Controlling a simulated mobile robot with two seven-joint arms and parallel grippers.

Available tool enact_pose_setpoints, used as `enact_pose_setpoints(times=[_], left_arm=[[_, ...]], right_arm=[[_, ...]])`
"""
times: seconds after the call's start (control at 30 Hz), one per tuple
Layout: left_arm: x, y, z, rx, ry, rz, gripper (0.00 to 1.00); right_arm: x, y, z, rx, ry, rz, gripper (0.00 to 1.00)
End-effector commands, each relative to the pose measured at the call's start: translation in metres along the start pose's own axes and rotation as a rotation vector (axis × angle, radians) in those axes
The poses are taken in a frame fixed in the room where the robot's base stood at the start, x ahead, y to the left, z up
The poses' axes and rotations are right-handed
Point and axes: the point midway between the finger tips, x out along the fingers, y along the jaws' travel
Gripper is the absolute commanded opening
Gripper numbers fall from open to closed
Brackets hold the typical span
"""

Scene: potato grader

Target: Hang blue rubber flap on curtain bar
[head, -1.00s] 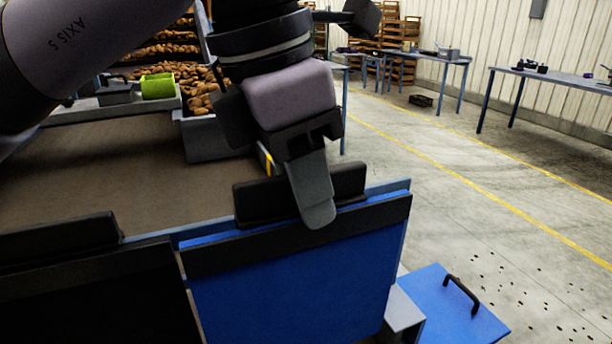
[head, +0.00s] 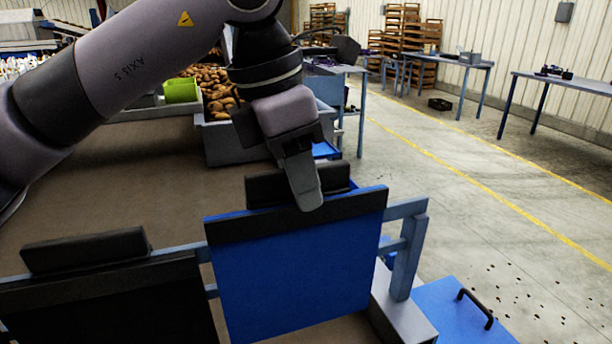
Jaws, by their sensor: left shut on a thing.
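The blue rubber flap (head: 295,275) hangs upright in the middle of the head view, with a black strip along its top and a black block (head: 335,180) behind its top edge. My left gripper (head: 306,200) comes down from above and is shut on the flap's top edge; the near finger lies over the black strip. The curtain bar (head: 407,208) is grey-blue and shows on both sides of the flap. The flap covers the stretch of bar between, so I cannot tell whether its top rests on it. My right gripper is not in view.
A black flap (head: 110,300) hangs on the bar at the left. A blue lid with a black handle (head: 475,308) lies low at the right. A grey bin of potatoes (head: 225,145) and a green container (head: 181,90) stand behind.

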Motion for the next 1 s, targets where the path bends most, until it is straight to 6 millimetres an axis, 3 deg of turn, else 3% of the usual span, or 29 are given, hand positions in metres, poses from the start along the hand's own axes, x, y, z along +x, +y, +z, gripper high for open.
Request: enact_pose_setpoints(times=[0.4,0.9,0.93,1.0], left_arm=[[0.029,0.0,-0.008,0.0,0.0,0.003,0.0],[0.033,0.0,-0.009,0.0,0.0,0.003,0.0],[0.033,0.0,-0.009,0.0,0.0,0.003,0.37],[0.033,0.0,-0.009,0.0,0.0,0.003,0.6]], right_arm=[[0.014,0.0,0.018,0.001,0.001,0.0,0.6],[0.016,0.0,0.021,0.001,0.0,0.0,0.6],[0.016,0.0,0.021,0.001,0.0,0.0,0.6],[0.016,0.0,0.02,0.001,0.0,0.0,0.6]])
